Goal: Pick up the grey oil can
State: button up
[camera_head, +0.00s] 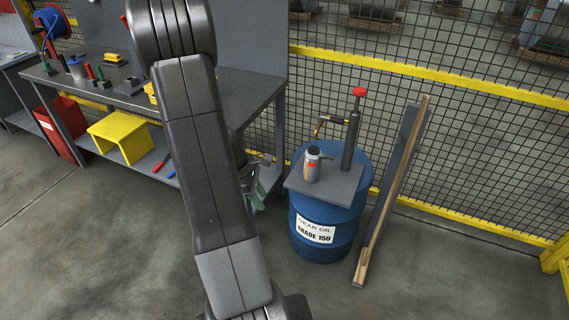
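The grey oil can (312,168) has an orange-red mark on its side and a dark top. It stands upright on a flat grey plate (334,188) on top of a blue drum (325,243) labelled gear oil. My arm crosses the left-centre of the view. Part of what looks like my gripper (257,185) shows behind the arm, to the left of the can and apart from it in the picture. The rest of it is hidden by the arm, so I cannot tell its opening.
A pump with a red knob (359,92) rises from the drum just right of the can. Long bars (393,190) lean beside the drum. A mesh fence (470,130) stands behind. A workbench (245,95) with tools is at left. The front-right floor is clear.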

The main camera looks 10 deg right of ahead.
aim_at(313, 158)
jog(key=i+l+u, duration=0.25)
jog(key=l, duration=0.4)
jog(key=i+l+u, duration=0.1)
jog(key=l, duration=0.25)
jog(key=i+l+u, duration=0.15)
jog(key=l, duration=0.25)
jog(key=i+l, duration=0.25)
jog(key=l, duration=0.15)
